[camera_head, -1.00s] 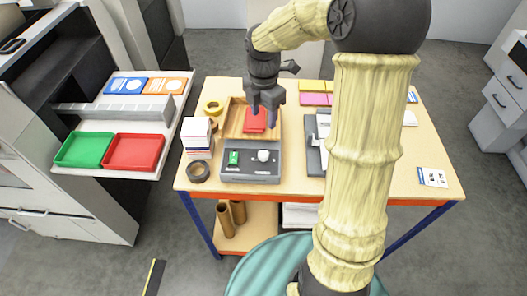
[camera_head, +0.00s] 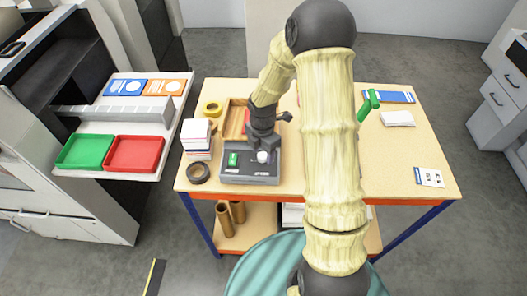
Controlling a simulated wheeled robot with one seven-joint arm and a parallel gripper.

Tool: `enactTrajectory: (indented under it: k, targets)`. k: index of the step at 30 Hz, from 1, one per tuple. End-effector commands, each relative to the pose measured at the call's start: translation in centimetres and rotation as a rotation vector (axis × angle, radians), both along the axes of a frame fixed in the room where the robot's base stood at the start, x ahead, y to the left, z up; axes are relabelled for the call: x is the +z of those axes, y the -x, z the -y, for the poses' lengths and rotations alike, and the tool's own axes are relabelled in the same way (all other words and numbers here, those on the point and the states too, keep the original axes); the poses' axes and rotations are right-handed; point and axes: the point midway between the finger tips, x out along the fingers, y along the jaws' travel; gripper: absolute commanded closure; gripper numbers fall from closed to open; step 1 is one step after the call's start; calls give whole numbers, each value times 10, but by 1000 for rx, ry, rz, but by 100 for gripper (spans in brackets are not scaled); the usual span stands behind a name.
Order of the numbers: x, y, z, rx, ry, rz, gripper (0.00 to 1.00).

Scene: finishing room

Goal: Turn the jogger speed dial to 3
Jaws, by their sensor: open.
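The jogger is a wooden tray (camera_head: 232,122) with a grey control box (camera_head: 235,176) at its front, on the table. The box carries a green switch (camera_head: 233,160) at left and a white round dial (camera_head: 262,157) at right. The dial's markings are too small to read. My gripper (camera_head: 264,151) points down over the dial, its fingers open and close to it. I cannot tell whether they touch the dial. My gripper and wrist hide much of the tray and the red sheet stack in it.
A green lever (camera_head: 369,105) rises right of my arm. The table's right front is mostly clear.

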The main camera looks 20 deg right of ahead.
Motion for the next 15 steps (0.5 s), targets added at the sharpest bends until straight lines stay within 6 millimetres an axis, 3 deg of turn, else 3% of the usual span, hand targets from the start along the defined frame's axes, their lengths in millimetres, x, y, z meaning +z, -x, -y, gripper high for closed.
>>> enactTrajectory:
  k: [4,12,15]
  targets:
    - [-10,0,0,2,1,0,48]
    - [-11,0,0,2,1,0,48]
    - [-11,0,0,0,1,0,68]
